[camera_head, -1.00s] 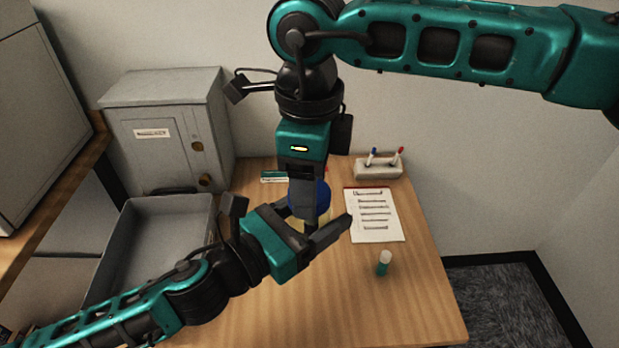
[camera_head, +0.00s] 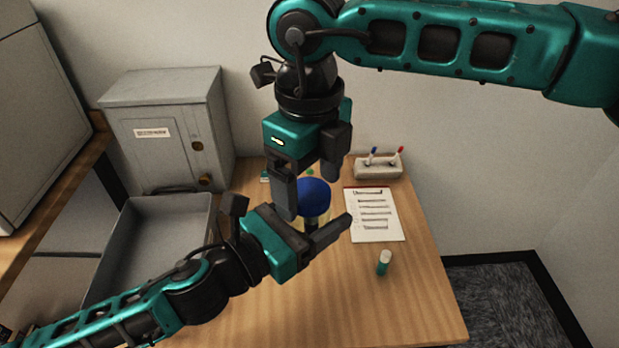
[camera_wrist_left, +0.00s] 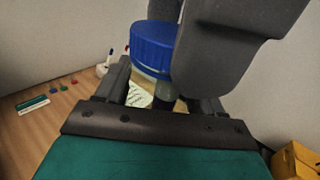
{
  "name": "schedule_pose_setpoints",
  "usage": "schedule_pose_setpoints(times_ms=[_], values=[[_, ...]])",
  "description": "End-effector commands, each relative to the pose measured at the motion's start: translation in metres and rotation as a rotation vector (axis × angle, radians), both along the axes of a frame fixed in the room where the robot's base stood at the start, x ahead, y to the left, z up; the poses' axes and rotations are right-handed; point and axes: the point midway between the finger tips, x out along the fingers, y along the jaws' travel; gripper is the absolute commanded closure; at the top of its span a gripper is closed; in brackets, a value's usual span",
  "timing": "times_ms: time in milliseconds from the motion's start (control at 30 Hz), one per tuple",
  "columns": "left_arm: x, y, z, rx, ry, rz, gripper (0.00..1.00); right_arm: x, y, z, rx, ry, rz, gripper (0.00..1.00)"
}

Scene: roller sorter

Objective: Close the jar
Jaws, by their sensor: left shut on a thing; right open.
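The jar (camera_head: 325,217) is upright above the desk, mostly hidden by my fingers, with a blue lid (camera_head: 313,194) on top. In the left wrist view the blue lid (camera_wrist_left: 153,48) has a ribbed rim, and part of the jar (camera_wrist_left: 164,92) shows below it. My left gripper (camera_head: 316,228) is shut on the jar's body from the left. My right gripper (camera_head: 308,188) points down from above, open, with its fingers on either side of the lid. I cannot tell whether they touch it. How tightly the lid sits is hidden.
A grey tray (camera_head: 120,275) lies left, before a grey cabinet (camera_head: 150,135). A pen holder (camera_head: 378,170) stands at the back right, near a printed sheet (camera_head: 374,214). A small green, white-capped tube (camera_head: 384,263) stands on the desk. The front right desk is clear.

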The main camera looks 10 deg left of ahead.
Motion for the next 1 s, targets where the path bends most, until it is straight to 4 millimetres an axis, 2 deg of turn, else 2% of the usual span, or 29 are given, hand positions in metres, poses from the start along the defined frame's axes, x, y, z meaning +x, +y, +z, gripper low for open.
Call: schedule_pose_setpoints(times_ms=[333, 600, 700, 867, 1000], values=[[0.000, 0.000, 0.001, -0.001, -0.002, 0.000, 1.00, 0.000, 0.001, 0.040, 0.001, -0.002, 0.000, 0.17], [0.000, 0.000, 0.001, -0.001, -0.002, 0.000, 1.00, 0.000, 0.000, 0.044, 0.000, 0.000, 0.000, 0.17], [0.000, 0.000, 0.001, -0.001, -0.002, 0.000, 1.00, 0.000, 0.000, 0.044, 0.000, 0.000, 0.010, 0.20], [0.000, 0.000, 0.001, -0.001, -0.002, 0.000, 1.00, 0.000, 0.001, 0.051, 0.000, -0.001, 0.130, 0.20], [0.000, 0.000, 0.001, -0.001, -0.002, 0.000, 1.00, 0.001, 0.001, 0.061, 0.001, -0.001, 0.328, 0.20]])
